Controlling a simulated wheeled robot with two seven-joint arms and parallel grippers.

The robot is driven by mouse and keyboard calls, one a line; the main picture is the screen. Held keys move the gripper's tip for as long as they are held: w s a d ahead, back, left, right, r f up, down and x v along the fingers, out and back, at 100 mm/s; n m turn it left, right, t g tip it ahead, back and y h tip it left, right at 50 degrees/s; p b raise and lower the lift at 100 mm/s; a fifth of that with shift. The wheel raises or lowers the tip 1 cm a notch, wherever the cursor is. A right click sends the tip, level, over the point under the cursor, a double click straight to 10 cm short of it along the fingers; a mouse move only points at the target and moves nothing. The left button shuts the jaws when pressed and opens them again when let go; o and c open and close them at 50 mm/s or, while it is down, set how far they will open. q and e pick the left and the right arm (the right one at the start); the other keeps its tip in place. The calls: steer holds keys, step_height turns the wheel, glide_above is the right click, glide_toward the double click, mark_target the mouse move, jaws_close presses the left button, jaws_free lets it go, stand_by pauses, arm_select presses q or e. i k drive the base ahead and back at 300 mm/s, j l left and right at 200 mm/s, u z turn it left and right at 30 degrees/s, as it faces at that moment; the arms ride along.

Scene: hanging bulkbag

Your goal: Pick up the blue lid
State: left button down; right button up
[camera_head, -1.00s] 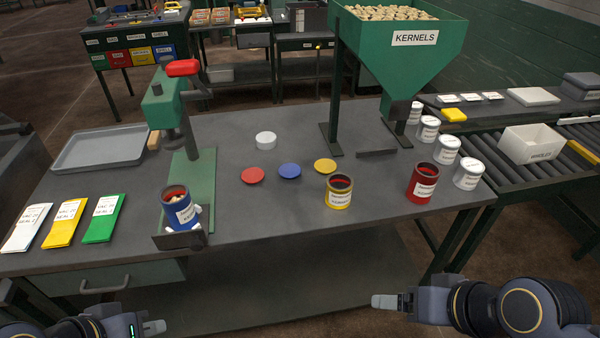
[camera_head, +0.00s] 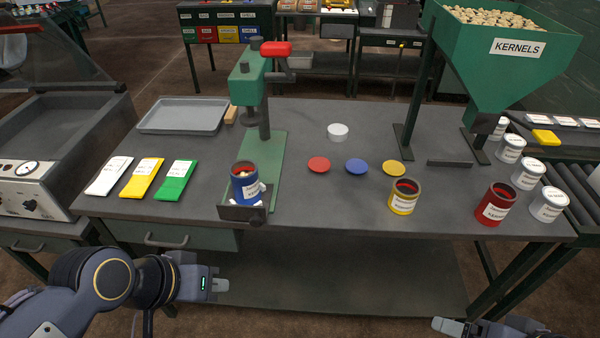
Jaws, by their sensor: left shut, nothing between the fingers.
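The blue lid (camera_head: 357,166) lies flat on the grey worktable (camera_head: 330,215), between a red lid (camera_head: 319,164) and a yellow lid (camera_head: 394,168). My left gripper (camera_head: 222,285) is shut and empty, low in front of the table's front edge, well away from the lid. My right gripper (camera_head: 447,326) shows only in part at the bottom edge, and its jaw opening is not clear. Neither gripper touches anything.
A blue can (camera_head: 246,186) with bits in it sits at the green press (camera_head: 250,85). The kernel hopper (camera_head: 500,50) stands at back right.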

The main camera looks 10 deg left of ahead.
mark_target(356, 166)
steer(key=i+j+u, duration=0.15)
steer(key=j, duration=0.25)
steer(key=i+j+u, duration=0.35)
steer(key=i+j, duration=0.25)
steer(key=j, duration=0.15)
